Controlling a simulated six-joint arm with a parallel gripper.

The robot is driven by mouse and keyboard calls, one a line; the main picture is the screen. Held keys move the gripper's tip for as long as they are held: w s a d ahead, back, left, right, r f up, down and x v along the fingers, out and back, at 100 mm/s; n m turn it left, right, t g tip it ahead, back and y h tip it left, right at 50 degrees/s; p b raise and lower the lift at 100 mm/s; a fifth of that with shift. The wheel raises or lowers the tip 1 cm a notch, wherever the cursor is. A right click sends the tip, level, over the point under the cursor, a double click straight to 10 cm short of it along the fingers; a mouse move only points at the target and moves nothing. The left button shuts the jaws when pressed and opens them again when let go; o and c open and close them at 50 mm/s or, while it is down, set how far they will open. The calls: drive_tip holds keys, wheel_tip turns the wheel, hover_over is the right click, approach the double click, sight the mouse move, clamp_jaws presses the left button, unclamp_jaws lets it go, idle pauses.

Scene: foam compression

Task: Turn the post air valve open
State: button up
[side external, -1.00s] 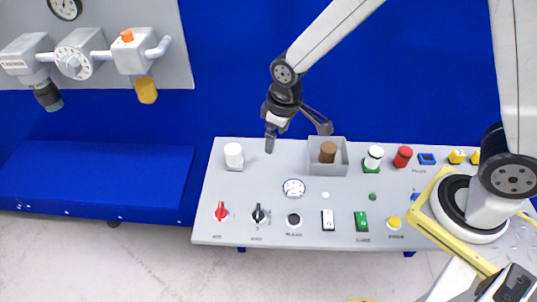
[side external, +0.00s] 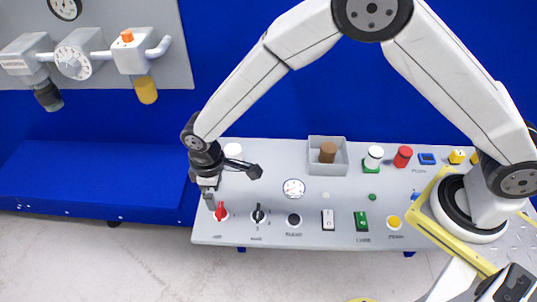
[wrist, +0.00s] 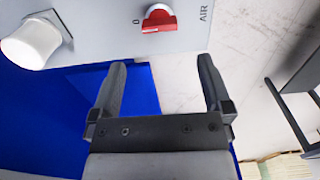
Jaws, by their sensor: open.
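The red valve knob (side external: 221,212) sits at the front left corner of the grey panel. In the wrist view the red knob (wrist: 159,20) is at the top centre on a white base, with "0" to its left and "AIR" to its right. Its handle lies roughly across the picture. My gripper (side external: 232,184) is open and empty above the panel's left edge, close to the knob. In the wrist view my gripper (wrist: 161,64) has its fingers spread below the knob in the picture, apart from it.
A white cylinder (side external: 233,151) stands behind the knob on the grey panel (side external: 262,190). A black selector knob (side external: 259,215) is just right of the red one. A grey box (side external: 312,158) holds a brown cylinder (side external: 328,151). A blue bench (side external: 90,190) lies left.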

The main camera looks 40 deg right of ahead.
sight(220, 208)
drive_tip(key=shift+f, duration=3.85)
drive_tip(key=c, duration=1.2)
drive_tip(key=shift+c, duration=0.2)
